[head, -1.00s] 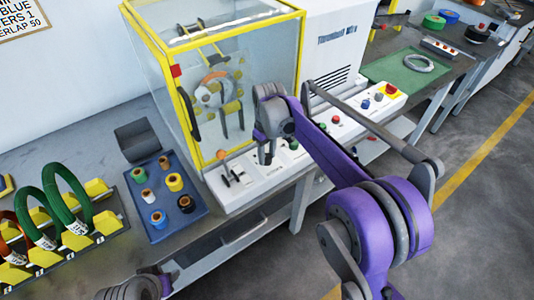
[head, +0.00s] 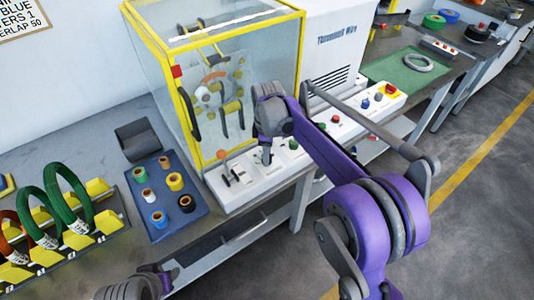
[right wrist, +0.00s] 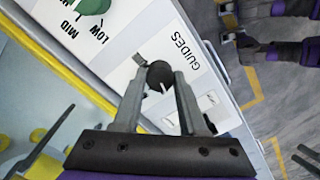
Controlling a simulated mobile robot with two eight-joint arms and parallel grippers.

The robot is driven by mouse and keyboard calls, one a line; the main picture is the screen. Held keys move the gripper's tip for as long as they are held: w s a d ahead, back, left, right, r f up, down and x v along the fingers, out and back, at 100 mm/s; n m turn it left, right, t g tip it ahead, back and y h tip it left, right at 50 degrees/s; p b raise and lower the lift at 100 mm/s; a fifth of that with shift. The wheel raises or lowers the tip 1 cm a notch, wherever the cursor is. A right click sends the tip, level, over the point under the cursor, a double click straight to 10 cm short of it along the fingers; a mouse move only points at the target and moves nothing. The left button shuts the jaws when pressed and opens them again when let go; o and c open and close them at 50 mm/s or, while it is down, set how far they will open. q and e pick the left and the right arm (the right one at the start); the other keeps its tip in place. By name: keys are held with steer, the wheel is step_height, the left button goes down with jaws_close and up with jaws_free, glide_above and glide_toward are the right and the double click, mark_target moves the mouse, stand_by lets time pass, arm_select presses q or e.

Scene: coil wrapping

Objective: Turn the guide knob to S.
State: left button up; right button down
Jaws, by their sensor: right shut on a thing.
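The guide knob (right wrist: 158,74) is a dark round knob on the white panel marked GUIDES (right wrist: 182,50) in the right wrist view. A small pale mark shows at its lower edge. My right gripper (right wrist: 159,78) is shut on it, one grey finger on each side. The S mark is not readable; the fingers cover part of the panel around the knob. In the head view my right gripper (head: 267,150) points down onto the white control panel (head: 240,188), and hides the knob there. My left gripper is not clearly in view; only part of my left arm shows at the bottom left.
A green knob (right wrist: 95,5) with LOW and MID marks sits beside the guide knob. The yellow-framed clear guard (head: 160,75) stands behind the panel. A blue tray (head: 160,222) with several spools lies to the left. Open floor lies in front of the bench.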

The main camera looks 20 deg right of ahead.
stand_by(0.5)
steer(key=shift+c, duration=2.2)
jaws_free()
steer(key=shift+r, duration=0.15)
step_height(320, 180, up, 11)
steer(key=shift+f+p, duration=0.2)
steer(key=shift+p, duration=0.25)
steer(key=shift+w+d, duration=0.1)
